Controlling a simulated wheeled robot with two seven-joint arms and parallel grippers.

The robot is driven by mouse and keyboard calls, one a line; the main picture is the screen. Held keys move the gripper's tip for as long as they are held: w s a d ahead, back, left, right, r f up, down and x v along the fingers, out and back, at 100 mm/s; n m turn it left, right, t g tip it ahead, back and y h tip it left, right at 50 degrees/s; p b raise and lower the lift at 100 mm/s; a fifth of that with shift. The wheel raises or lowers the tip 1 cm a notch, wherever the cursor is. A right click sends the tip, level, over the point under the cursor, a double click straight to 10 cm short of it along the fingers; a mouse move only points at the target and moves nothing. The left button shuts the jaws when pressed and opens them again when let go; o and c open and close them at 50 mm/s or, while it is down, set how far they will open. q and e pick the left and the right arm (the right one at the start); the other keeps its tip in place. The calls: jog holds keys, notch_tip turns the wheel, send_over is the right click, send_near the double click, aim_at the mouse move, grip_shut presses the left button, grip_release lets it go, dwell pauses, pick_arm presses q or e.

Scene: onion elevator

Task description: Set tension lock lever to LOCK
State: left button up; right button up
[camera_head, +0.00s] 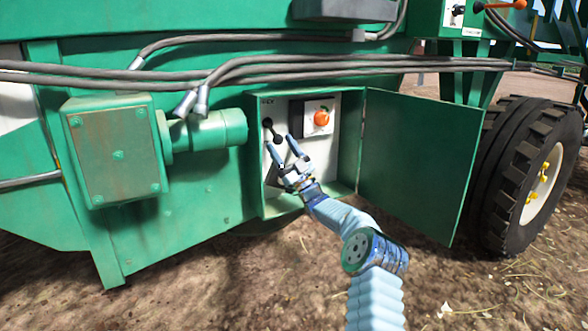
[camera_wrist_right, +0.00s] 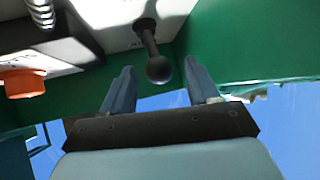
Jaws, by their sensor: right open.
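The tension lock lever, a black rod with a ball knob (camera_head: 277,138), sticks out from the white panel inside the open green box. In the right wrist view the lever (camera_wrist_right: 158,67) shows its ball between and just beyond my fingertips. My right gripper (camera_head: 279,144) is open, with one finger on each side of the ball knob. In the right wrist view the gripper (camera_wrist_right: 158,78) shows gaps on both sides of the ball; I cannot tell whether either finger touches it. The LOCK marking cannot be read. My left gripper is not in view.
An orange knob (camera_head: 321,118) on a dark unit sits right of the lever; it also shows in the right wrist view (camera_wrist_right: 24,82). The green box door (camera_head: 418,160) stands open to the right. A green motor housing (camera_head: 115,150) is at left, a tyre (camera_head: 520,170) at right.

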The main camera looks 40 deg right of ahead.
jog(key=a+v, duration=0.1)
jog(key=v, duration=0.8)
jog(key=shift+d, duration=0.5)
